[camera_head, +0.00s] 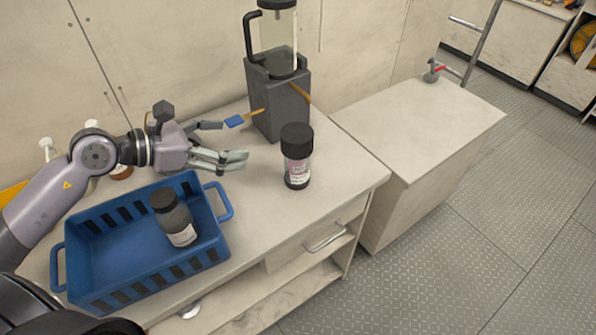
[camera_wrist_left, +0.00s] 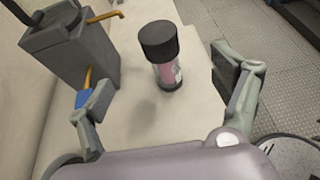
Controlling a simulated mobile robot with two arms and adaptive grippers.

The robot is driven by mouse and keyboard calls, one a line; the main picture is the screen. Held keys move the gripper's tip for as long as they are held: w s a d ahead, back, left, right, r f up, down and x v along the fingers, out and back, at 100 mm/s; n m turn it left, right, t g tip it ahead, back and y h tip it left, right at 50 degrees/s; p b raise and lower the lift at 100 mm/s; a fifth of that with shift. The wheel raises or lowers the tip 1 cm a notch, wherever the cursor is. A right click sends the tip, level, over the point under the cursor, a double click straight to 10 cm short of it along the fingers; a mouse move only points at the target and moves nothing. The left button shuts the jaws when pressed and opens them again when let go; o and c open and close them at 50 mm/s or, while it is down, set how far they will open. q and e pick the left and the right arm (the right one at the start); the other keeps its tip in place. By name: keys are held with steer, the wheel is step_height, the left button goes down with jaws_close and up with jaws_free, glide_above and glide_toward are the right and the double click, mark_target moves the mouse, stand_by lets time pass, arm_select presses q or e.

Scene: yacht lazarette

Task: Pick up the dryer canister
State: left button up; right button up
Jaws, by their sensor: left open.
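The likely dryer canister (camera_head: 297,158) is a clear cylinder with a black cap, a black base and a pink-and-white label. It stands upright on the counter. It also shows in the left wrist view (camera_wrist_left: 163,58), ahead of and between my open fingers. My left gripper (camera_head: 226,142) is open and empty, to the left of the canister and apart from it. Its fingers also show in the left wrist view (camera_wrist_left: 165,95). A second bottle (camera_head: 173,217), dark with a white label, stands in the blue crate. My right gripper is not in view.
A blue crate (camera_head: 85,293) sits on the counter (camera_head: 262,205) at the left front. A grey box-shaped holder (camera_head: 283,100) with a blue-ended tool stands behind the canister. A lower white bench (camera_head: 420,130) is to the right. The counter right of the canister is clear.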

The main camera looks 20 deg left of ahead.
mark_target(283, 141)
arm_select(q)
steer(key=p+x, duration=0.1)
steer(key=x, duration=0.3)
steer(key=p+x, duration=0.1)
steer(key=x, duration=0.3)
steer(key=f+p+x, duration=0.1)
steer(key=x, duration=0.4)
steer(key=shift+a+f+p, duration=0.1)
steer(key=shift+a+p, duration=0.1)
steer(key=shift+p, duration=0.1)
steer(key=shift+w+d, duration=0.15)
steer(key=p+x, duration=0.2)
steer(key=x, duration=0.2)
steer(key=shift+w+d+f, duration=0.15)
steer(key=shift+w, duration=0.2)
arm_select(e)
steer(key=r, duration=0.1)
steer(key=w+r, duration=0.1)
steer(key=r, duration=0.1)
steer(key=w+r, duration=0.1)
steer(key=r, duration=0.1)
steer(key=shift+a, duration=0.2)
arm_select(q)
steer(key=shift+s, duration=0.1)
steer(key=shift+c, duration=0.6)
steer(key=c, duration=1.7)
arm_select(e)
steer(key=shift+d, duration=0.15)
